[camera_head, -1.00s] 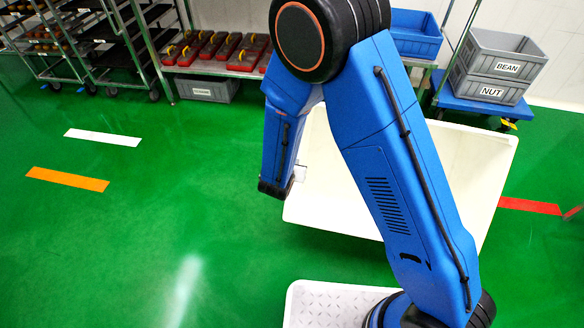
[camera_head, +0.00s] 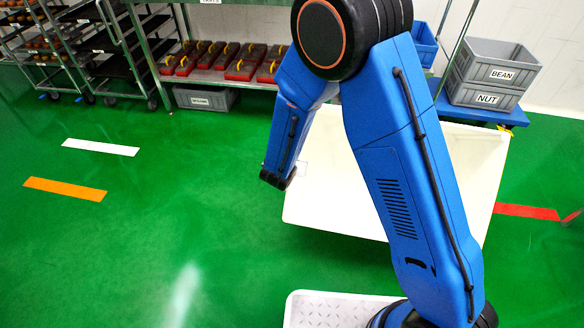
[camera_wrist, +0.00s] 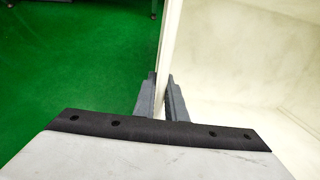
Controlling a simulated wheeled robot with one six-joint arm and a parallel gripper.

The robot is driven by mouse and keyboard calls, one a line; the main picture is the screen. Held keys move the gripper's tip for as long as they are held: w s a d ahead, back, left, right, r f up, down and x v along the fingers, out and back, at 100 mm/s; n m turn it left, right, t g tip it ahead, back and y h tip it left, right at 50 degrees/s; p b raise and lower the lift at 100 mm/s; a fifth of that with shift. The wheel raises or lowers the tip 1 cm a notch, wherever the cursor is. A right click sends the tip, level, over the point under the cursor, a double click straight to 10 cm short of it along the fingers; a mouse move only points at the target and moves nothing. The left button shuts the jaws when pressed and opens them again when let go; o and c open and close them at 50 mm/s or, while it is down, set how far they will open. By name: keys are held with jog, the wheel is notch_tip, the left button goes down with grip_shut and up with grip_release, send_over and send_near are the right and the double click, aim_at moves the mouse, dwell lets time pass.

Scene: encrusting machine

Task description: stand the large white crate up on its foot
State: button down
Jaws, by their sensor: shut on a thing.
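The large white crate (camera_head: 335,195) is on the green floor beyond my arm, in the middle right of the head view. It looks tilted, with its pale inner face showing, and my blue arm hides its middle. My gripper (camera_wrist: 161,84) is shut on the crate's thin wall, with one finger on each side of it. In the wrist view the crate's inside (camera_wrist: 245,65) fills the right and green floor the left. In the head view my gripper is at the crate's left edge, and its fingers are too small to make out. The crate's foot is not clearly seen.
A shelf with red trays (camera_head: 240,62) and a grey bin (camera_head: 205,98) stands at the back. Grey BEAN and NUT crates (camera_head: 487,98) sit on a blue trolley (camera_head: 470,108) at the back right. Racks stand back left; the left floor is clear.

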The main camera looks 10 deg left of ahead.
jog(key=shift+w+d+r+g, duration=0.1)
jog(key=shift+w+r+g, duration=0.15)
jog(key=shift+w, duration=0.65)
jog(key=shift+w+d+r+g, duration=0.1)
jog(key=shift+w+r+g, duration=0.15)
jog(key=shift+w, duration=0.6)
jog(key=w+d+r+g, duration=0.1)
jog(key=w, duration=0.6)
jog(key=shift+g, duration=0.4)
jog(key=shift+g, duration=0.6)
jog(key=shift+w+d, duration=0.15)
jog(key=shift+w, duration=1.1)
jog(key=shift+w+d, duration=0.15)
jog(key=shift+w, duration=1.05)
